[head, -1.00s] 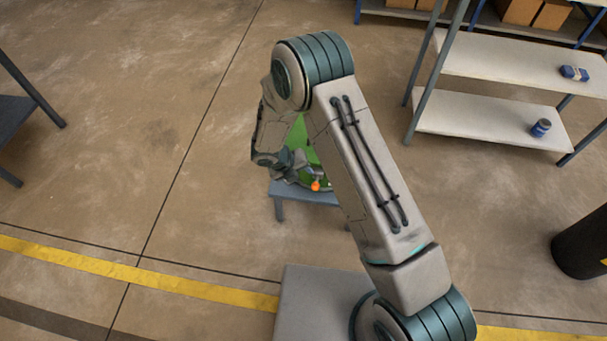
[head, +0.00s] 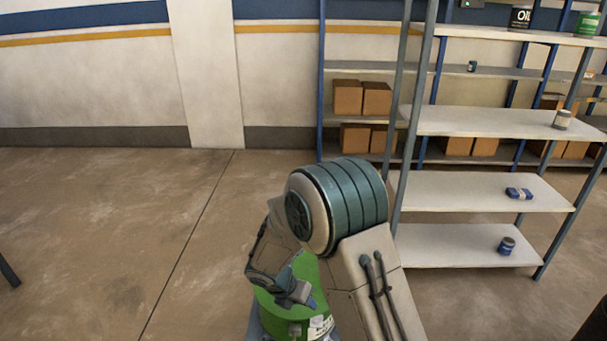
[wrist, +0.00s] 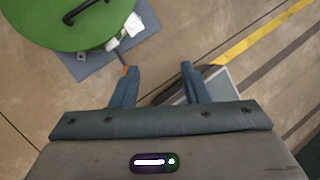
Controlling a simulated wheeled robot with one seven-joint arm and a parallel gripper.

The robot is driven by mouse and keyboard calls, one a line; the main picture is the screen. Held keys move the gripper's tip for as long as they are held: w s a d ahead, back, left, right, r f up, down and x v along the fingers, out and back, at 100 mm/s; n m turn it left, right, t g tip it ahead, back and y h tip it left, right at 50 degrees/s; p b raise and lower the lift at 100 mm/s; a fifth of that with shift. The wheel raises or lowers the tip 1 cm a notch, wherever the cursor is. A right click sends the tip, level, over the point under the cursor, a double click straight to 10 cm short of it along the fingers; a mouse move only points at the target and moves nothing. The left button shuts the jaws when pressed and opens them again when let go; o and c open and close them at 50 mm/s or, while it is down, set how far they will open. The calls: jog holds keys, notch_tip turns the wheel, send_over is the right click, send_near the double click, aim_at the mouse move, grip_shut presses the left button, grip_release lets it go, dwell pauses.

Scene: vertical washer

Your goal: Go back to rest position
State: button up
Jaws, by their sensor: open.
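My gripper (wrist: 158,68) is open in the wrist view, with its two blue-grey fingers apart and nothing between them. In the head view my gripper (head: 296,294) hangs in front of a green round container (head: 282,312), partly hidden by my arm. In the wrist view the green container (wrist: 40,28) has a flat top with a black handle (wrist: 85,10). It stands on a blue-grey stool (wrist: 90,68). The gripper is beside the container, and the fingers are apart from it. A small orange tip (wrist: 126,70) shows beside the left finger.
A shelf unit (head: 470,190) with white boards stands at the right, holding a blue box (head: 518,193), a blue can (head: 506,245) and a grey can (head: 561,119). Cardboard boxes (head: 362,97) sit on shelves behind.

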jog(key=s+d+r+m, duration=0.3)
jog(key=d+r+m, duration=0.3)
jog(key=r+m, duration=0.3)
jog(key=s+d+r+m+y+p, duration=0.1)
jog(key=s+d+r+m, duration=0.3)
jog(key=s+r+m, duration=0.4)
jog(key=s+d+r+m+y+p, duration=0.2)
jog(key=s+d+r+m, duration=0.3)
jog(key=s+r+m, duration=0.4)
jog(key=m+y, duration=0.1)
jog(key=m, duration=0.3)
jog(key=shift+s+d+r+m+y+p, duration=0.2)
jog(key=shift+s+m+y+p, duration=0.1)
jog(key=shift+s+m, duration=0.1)
jog(key=shift+w, duration=0.1)
